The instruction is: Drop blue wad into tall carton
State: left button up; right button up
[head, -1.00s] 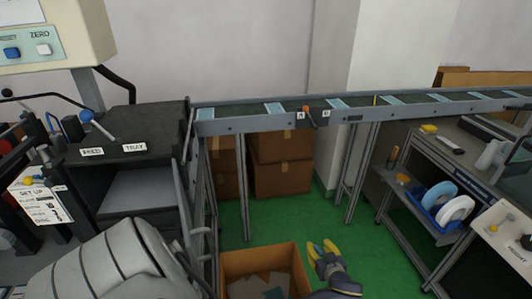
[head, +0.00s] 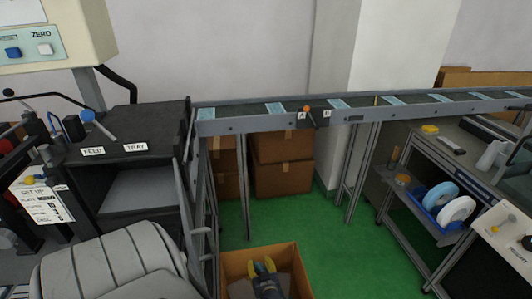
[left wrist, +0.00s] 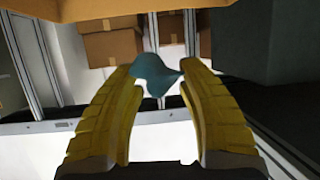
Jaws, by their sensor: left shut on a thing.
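The tall carton (head: 233,262) is a brown open-topped box on the green floor at the bottom of the head view. My left gripper (head: 263,264), with yellow fingers, is over its opening, pointing away from the camera. In the left wrist view the gripper (left wrist: 157,78) is shut on the blue wad (left wrist: 153,74), a crumpled blue-teal piece pinched between the fingertips. The wad cannot be made out in the head view. How deep the fingers are in the carton I cannot tell. My right gripper is not in view.
A conveyor (head: 250,122) carrying pale blue pieces runs behind the carton, with closed brown boxes (head: 283,163) under it. A dark machine (head: 130,125) stands at left. The green floor right of the carton is clear.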

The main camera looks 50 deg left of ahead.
pick_arm(q)
jog(key=shift+f, duration=2.1)
jog(key=o, duration=0.8)
jog(key=v, duration=1.2)
jog(key=shift+s, duration=0.15)
